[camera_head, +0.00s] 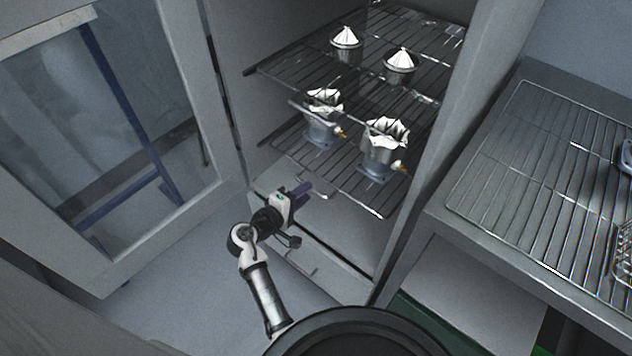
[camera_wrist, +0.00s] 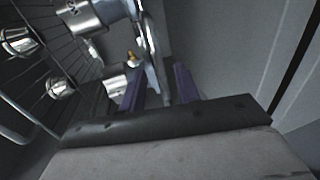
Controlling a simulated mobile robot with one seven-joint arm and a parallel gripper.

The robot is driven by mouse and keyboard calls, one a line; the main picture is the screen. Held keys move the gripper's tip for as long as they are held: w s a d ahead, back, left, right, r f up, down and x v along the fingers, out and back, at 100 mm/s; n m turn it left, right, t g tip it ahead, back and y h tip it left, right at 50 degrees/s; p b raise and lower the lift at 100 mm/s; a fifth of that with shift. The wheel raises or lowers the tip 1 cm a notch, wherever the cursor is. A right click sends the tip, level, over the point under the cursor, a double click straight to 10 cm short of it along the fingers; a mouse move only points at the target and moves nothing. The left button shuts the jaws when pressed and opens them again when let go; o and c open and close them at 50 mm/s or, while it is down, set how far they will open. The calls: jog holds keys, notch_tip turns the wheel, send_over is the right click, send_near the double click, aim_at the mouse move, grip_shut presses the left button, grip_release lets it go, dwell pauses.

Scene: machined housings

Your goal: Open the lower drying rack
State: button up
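The lower drying rack (camera_head: 345,188) is a wire shelf inside the open cabinet. Two machined housings with jagged white tops stand on it, a left one (camera_head: 320,130) and a right one (camera_head: 384,155). My gripper (camera_head: 304,189) is low in the cabinet opening, near the rack's left front part, and appears apart from the rack's front bar. In the wrist view, the two purple fingers of my gripper (camera_wrist: 159,88) are spread with a gap between them. Metal housing parts (camera_wrist: 90,17) and rack wires (camera_wrist: 40,90) show beyond and left of the fingers.
The upper rack (camera_head: 300,66) holds two white-topped parts (camera_head: 346,40). The cabinet's glazed door (camera_head: 200,120) stands open at left. A bench with a wire grid (camera_head: 520,180) stands at right. The floor (camera_head: 190,270) before the cabinet is clear.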

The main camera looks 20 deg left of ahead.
jog(key=x, duration=0.5)
jog(key=shift+w+d+p, duration=0.1)
jog(key=shift+w+p, duration=0.25)
jog(key=shift+f, duration=0.15)
grip_shut()
